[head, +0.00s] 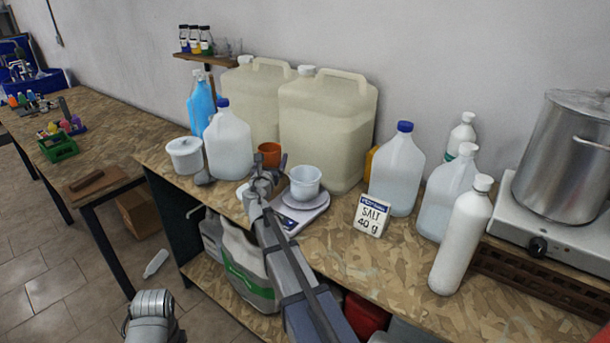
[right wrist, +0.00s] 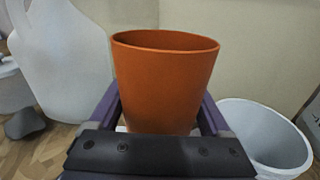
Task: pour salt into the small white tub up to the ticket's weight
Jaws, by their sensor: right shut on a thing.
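My right gripper (head: 268,172) is shut on an orange cup (right wrist: 166,85), held upright by its lower sides. The cup also shows in the head view (head: 269,154), just left of the small white tub (head: 305,183). The tub stands on the scale (head: 302,213); it also shows at lower right in the right wrist view (right wrist: 265,140). The cup's contents are hidden, and I cannot see what is in the tub. The ticket (head: 371,214) reads "SALT 40 g". The scale's reading is too small to read.
Large cream canisters (head: 325,130) stand behind. Bottles (head: 460,236) and a steel pot on a hotplate (head: 568,150) fill the right. The bench front is clear beside the ticket.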

